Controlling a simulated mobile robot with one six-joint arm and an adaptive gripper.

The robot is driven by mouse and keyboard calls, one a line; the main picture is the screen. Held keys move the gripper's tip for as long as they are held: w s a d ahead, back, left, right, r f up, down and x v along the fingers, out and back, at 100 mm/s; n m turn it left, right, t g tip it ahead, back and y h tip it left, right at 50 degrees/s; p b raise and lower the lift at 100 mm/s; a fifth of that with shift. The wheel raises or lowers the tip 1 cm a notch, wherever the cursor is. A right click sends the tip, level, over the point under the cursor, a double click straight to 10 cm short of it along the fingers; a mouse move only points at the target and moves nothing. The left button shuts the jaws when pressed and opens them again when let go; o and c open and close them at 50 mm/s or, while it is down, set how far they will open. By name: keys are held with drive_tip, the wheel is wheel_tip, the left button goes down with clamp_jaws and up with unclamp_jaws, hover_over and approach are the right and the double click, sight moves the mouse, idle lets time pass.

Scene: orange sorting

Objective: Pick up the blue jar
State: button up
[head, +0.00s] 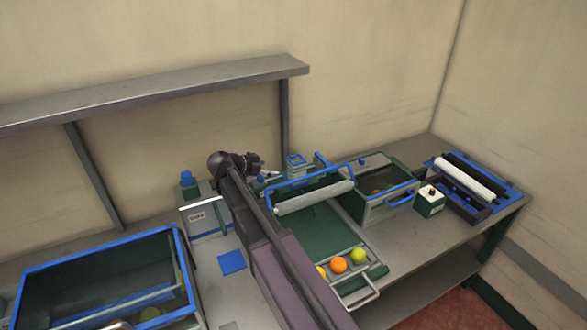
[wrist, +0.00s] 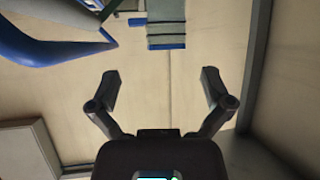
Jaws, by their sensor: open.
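A small jar in blue and dark teal, the blue jar (head: 188,184), stands upright at the back of the bench, left of my arm in the head view. My gripper (head: 264,173) is to the right of the jar and apart from it, near the back of the bench. In the wrist view my gripper (wrist: 161,80) is open, with nothing between its fingers. I cannot make out the jar for sure in the wrist view.
A blue-rimmed bin (head: 178,235) stands at left. A sorting tray with a roller (head: 315,197), an orange ball (head: 339,265) and a yellow-green ball (head: 358,256) lie right of my arm. A green bin (head: 365,212) stands farther right. A shelf (head: 150,92) runs above along the wall.

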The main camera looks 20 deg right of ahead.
sight(291, 169)
idle(0.4)
drive_tip(key=b+x, duration=0.3)
drive_tip(key=x, duration=0.4)
drive_tip(key=shift+w+d+f+b, duration=0.15)
drive_tip(key=shift+d+b, duration=0.1)
drive_tip(key=shift+b, duration=0.15)
drive_tip(key=shift+d+f, duration=0.15)
drive_tip(key=shift+d, duration=0.3)
drive_tip(key=shift+d, duration=0.1)
drive_tip(key=shift+b+x, duration=1.25)
drive_tip(key=shift+x, duration=1.3)
drive_tip(key=shift+w, duration=0.2)
drive_tip(key=c, duration=1.1)
